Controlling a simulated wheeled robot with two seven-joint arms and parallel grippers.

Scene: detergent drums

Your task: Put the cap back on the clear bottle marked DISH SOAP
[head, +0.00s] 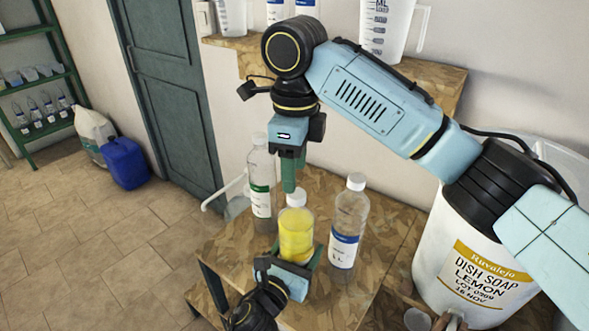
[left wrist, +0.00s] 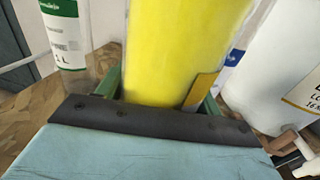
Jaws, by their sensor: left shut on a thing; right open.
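A clear bottle of yellow liquid (head: 296,236) stands upright on the wooden bench, its wording not readable. It also fills the middle of the left wrist view (left wrist: 185,50). A white cap (head: 296,199) sits at its top; I cannot tell whether it is screwed tight. My left gripper (head: 291,262) is shut around the bottle's lower part, its green fingers also showing in the left wrist view. My right gripper (head: 290,178) is open, pointing down just above the cap. Its fingers look apart from the cap, though the gap is hard to judge.
A green-labelled bottle (head: 260,185) stands behind on the left, a blue-labelled bottle (head: 347,225) close on the right, both white-capped. A large white drum (head: 455,262) marked DISH SOAP LEMON stands at right. A shelf (head: 440,82) with jugs is behind my right arm.

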